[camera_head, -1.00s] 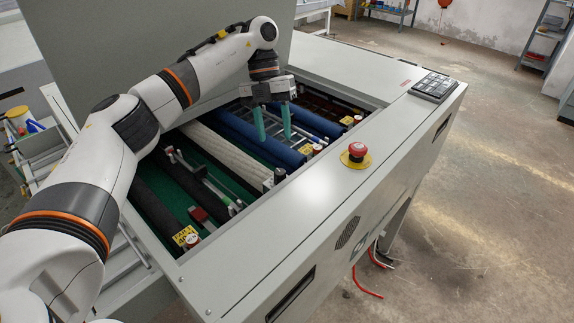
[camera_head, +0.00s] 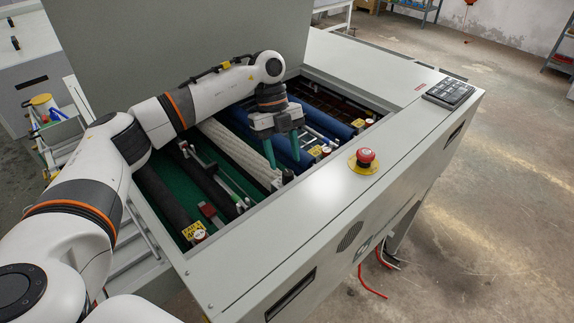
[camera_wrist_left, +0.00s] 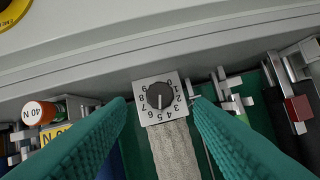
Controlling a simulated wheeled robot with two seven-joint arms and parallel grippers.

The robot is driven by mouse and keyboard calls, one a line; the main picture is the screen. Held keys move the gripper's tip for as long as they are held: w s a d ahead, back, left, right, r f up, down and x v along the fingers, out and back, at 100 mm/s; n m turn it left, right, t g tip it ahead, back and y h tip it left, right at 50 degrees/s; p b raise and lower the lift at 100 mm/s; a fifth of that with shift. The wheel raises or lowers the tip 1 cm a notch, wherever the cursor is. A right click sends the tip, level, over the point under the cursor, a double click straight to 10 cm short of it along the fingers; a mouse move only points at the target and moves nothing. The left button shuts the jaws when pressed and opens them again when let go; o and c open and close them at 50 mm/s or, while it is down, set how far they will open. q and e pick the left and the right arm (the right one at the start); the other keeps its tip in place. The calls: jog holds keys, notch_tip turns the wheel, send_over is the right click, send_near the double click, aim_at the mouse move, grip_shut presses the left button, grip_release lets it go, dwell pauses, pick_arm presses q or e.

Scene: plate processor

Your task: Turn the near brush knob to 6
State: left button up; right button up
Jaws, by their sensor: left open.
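The near brush knob (camera_wrist_left: 160,96) is a black dial on a square white plate with digits around it, at the end of the pale roller (camera_wrist_left: 176,150). Its white mark points down in the wrist view, about at the 5; the exact digit is hard to read. In the head view the pale roller (camera_head: 236,150) shows, but its dial is small and unclear. My left gripper (camera_head: 285,160) is open above that roller's end. My right gripper is out of view.
The machine's grey front rim (camera_head: 290,215) runs close by, with a red emergency stop (camera_head: 365,156) on it. Blue rollers (camera_head: 325,122) lie to the right. An orange-capped knob (camera_wrist_left: 40,112) and a bracket with a red block (camera_wrist_left: 298,107) flank the dial.

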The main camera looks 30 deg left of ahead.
aim_at(288, 171)
pick_arm(q)
jog(key=shift+p+x, duration=0.5)
jog(key=shift+x, duration=1.8)
jog(key=shift+c, duration=0.2)
jog(key=c, duration=1)
jog(key=shift+o, duration=0.2)
jog(key=shift+m, duration=0.3)
jog(key=m+g+y+b, duration=0.1)
jog(key=m, duration=0.2)
jog(key=shift+w+d, duration=0.1)
jog(key=shift+w, duration=0.05)
jog(key=shift+m+y+b, duration=0.4)
jog(key=shift+m+b, duration=0.2)
jog(key=shift+m, duration=0.5)
jog(key=shift+r, duration=0.1)
